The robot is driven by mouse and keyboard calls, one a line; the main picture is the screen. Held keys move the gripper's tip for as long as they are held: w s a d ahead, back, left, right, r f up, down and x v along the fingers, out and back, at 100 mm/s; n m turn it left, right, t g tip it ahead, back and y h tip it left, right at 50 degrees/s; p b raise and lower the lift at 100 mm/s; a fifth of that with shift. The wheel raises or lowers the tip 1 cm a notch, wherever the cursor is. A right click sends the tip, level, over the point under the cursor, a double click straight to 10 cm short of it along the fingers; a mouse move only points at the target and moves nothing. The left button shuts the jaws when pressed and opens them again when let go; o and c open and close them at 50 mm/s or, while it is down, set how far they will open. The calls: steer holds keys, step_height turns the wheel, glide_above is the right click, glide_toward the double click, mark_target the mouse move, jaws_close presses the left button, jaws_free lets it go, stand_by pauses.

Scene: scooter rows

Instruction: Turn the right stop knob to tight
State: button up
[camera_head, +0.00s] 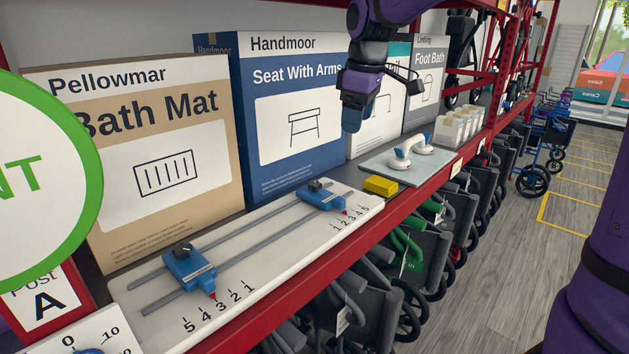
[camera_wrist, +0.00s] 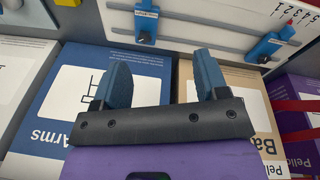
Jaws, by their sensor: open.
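A white board (camera_head: 262,258) with two grey rails lies on the shelf. The right blue stop (camera_head: 322,198) sits on the rails at the far end, with a small dark knob (camera_head: 316,185) on top. The left blue stop (camera_head: 188,270) sits at the near end with a black knob (camera_head: 183,248). A blue stop (camera_wrist: 146,22) with a dark top shows at the wrist view's upper edge, and another (camera_wrist: 268,46) is at its right. My gripper (camera_head: 354,116) is open and empty, apart from and above the right stop. It also shows in the wrist view (camera_wrist: 163,68).
Behind the board stand a Bath Mat box (camera_head: 150,150), a Seat With Arms box (camera_head: 290,110) and a Foot Bath box (camera_head: 427,85). A yellow block (camera_head: 381,186) and a white-and-blue handle (camera_head: 409,151) on a pale plate lie right of the board. The red shelf edge runs in front.

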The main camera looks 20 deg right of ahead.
mark_target(314, 183)
steer(key=w+a+f+n+g, duration=0.1)
steer(key=w+a+f+n, duration=0.15)
steer(key=w+f, duration=0.4)
steer(key=w+a+f+n+g, duration=0.1)
steer(key=w+a+f+n, duration=0.2)
steer(key=w, duration=0.6)
steer(key=f, duration=0.8)
steer(key=d+f, duration=0.1)
steer(key=f, duration=0.3)
steer(key=shift+w+d, duration=0.1)
steer(key=c, duration=0.9)
